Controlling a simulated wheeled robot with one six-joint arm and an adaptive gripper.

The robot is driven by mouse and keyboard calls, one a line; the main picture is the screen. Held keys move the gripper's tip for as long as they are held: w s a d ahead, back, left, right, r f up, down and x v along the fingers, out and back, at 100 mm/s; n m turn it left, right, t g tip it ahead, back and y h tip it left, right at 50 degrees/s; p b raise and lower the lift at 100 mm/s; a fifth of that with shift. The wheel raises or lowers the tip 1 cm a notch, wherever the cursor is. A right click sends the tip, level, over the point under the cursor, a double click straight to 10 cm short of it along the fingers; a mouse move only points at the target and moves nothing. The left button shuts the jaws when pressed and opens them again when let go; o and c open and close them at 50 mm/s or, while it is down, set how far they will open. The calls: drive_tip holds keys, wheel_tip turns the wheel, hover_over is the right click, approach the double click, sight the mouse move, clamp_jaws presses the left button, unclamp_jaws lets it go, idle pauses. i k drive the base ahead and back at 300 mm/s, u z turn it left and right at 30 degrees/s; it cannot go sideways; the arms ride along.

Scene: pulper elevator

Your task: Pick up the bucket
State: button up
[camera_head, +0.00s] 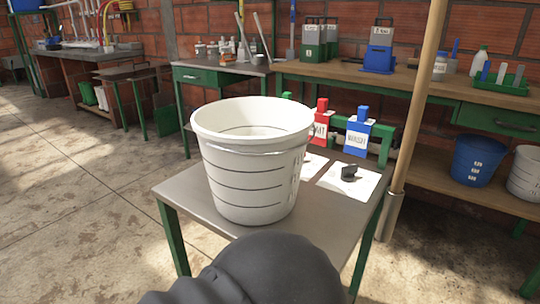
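A white bucket (245,170) with dark ring lines stands upright on a small grey table (183,192) with green legs. Its open top faces up, and the inside that shows looks empty. A dark, rounded part of my arm fills the bottom middle of the view, in front of the table's near edge. My gripper's fingers do not show, so I cannot see what they do. Nothing is seen touching the bucket apart from the table.
Red (320,122) and blue (358,133) labelled holders stand behind the bucket. A small black object (349,172) lies on white paper to its right. A wooden pole (413,110) rises right of the table. Workbenches line the brick wall; a blue bucket (477,160) sits on the right shelf. Floor at left is clear.

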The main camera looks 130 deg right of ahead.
sight(253, 150)
drive_tip(key=z, duration=4.75)
drive_tip(key=k, duration=0.9)
drive_tip(key=u, duration=0.65)
drive_tip(key=i, duration=0.45)
drive_tip(key=z, duration=0.9)
